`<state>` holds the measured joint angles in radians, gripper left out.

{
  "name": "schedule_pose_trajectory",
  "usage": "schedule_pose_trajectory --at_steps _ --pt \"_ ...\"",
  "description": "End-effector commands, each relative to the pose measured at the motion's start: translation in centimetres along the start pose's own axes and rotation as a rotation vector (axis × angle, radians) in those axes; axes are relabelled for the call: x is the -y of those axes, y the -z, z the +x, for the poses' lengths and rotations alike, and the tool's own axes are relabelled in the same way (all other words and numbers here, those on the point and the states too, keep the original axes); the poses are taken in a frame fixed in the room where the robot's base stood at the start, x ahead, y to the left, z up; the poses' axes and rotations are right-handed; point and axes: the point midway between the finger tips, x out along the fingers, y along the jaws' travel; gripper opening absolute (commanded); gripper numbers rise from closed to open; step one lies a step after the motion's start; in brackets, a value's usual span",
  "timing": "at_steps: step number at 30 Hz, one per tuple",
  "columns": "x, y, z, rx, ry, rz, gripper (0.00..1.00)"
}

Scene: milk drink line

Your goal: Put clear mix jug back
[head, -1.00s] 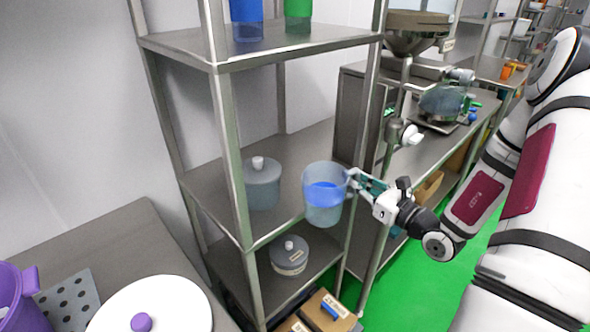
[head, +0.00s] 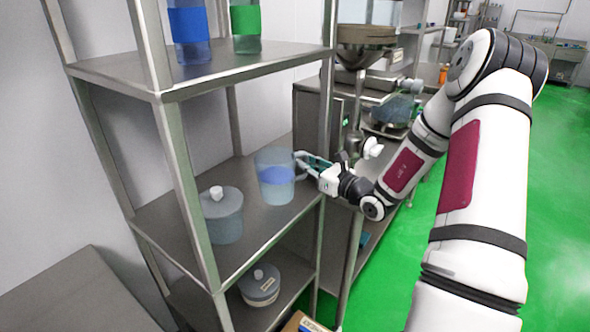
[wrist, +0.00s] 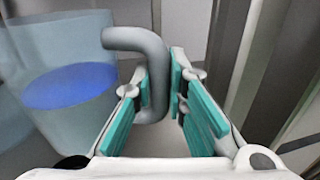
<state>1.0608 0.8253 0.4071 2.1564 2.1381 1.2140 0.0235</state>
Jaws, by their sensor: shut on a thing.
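The clear mix jug (head: 275,162) is a see-through tub with a blue band or fill inside. In the head view it is upright at the right part of the middle shelf (head: 262,236), between the posts. I cannot tell whether its base touches the shelf. My gripper (head: 306,162) reaches in from the right and is shut on the jug's grey handle. In the wrist view the hooked handle (wrist: 151,75) sits between the teal finger pads, and the jug (wrist: 62,118) stands to the left, partly cut off by the frame.
A lidded grey-blue pot (head: 222,216) stands on the same shelf, left of the jug. Another lidded pot (head: 260,287) is on the shelf below. Blue (head: 189,30) and green (head: 246,26) containers stand above. A metal post (head: 328,100) is close to my gripper.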

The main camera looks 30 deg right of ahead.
Motion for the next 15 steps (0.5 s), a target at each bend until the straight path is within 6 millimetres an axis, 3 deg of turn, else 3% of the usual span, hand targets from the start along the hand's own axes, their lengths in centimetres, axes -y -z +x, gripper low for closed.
schedule_pose_trajectory --at_steps 1,6,11,15 --pt "-0.1 -0.1 1.2 0.006 -0.002 -0.001 0.00" --pt "0.0 -0.1 3.8 0.004 -0.001 0.001 0.00" --pt "0.0 0.0 4.5 0.003 0.000 0.001 0.00" --pt "0.0 1.3 4.5 0.002 0.001 0.005 0.00"
